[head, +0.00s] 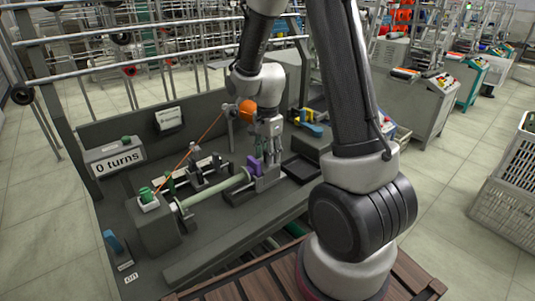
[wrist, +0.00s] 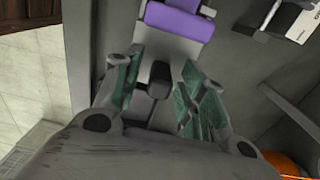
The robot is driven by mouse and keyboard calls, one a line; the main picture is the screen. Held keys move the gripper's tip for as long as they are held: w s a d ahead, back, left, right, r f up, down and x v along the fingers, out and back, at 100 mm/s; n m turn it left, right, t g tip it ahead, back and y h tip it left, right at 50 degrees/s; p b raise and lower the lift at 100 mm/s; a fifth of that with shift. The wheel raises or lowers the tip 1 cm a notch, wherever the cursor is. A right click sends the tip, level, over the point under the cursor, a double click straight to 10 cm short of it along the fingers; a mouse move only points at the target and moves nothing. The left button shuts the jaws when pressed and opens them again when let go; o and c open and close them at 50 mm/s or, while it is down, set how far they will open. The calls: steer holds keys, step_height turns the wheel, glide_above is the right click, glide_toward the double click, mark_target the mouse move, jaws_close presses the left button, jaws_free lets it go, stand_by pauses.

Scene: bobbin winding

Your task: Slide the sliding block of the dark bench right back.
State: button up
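The dark bench (head: 205,235) carries a winder. Its grey sliding block (head: 268,182) with a purple part (head: 254,164) sits at the right end of a pale green tube (head: 212,191). The purple part also shows at the top of the wrist view (wrist: 180,20). My gripper (head: 272,156) points down over the sliding block. In the wrist view my gripper's green-padded fingers (wrist: 160,92) are apart, one on each side of a dark knob (wrist: 159,77) on the block. I cannot tell whether either finger touches it.
A "0 turns" display (head: 118,161) stands at the bench's left back. A black tray (head: 301,168) lies right of the block. A grey crate (head: 505,200) stands far right.

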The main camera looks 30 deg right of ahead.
jaws_close()
steer(key=d, duration=0.3)
steer(key=shift+w, duration=0.3)
steer(key=shift+o, duration=0.2)
jaws_free()
steer(key=shift+d, duration=0.15)
steer(key=shift+r, duration=0.15)
step_height(320, 180, up, 12)
